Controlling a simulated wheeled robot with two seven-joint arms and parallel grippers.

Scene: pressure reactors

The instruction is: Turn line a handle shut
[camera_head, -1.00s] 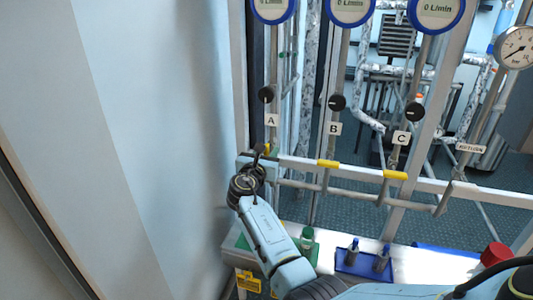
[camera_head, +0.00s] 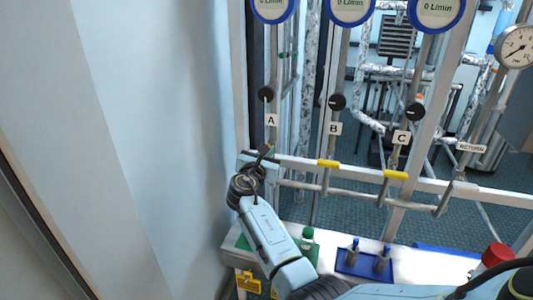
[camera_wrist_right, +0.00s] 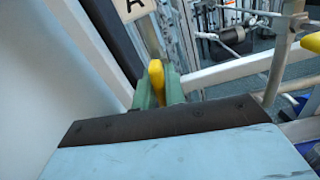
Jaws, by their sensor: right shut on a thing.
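The line A handle is yellow and shows in the right wrist view (camera_wrist_right: 156,82), upright between two green fingers. My right gripper (camera_wrist_right: 159,90) is shut on it. In the head view the gripper (camera_head: 265,153) is at the left end of the rail, below the A label (camera_head: 271,120); the handle is mostly hidden there by the gripper and wrist. The line B handle (camera_head: 328,163) and line C handle (camera_head: 396,175) are yellow and lie sideways across their pipes. My left gripper is not in view.
Black knobs (camera_head: 336,102) and round flow gauges (camera_head: 349,8) sit above the handles. A pale wall (camera_head: 160,130) stands close on the left. Below are a blue tray with small bottles (camera_head: 364,262), a green-capped bottle (camera_head: 307,237) and a red cap (camera_head: 495,254).

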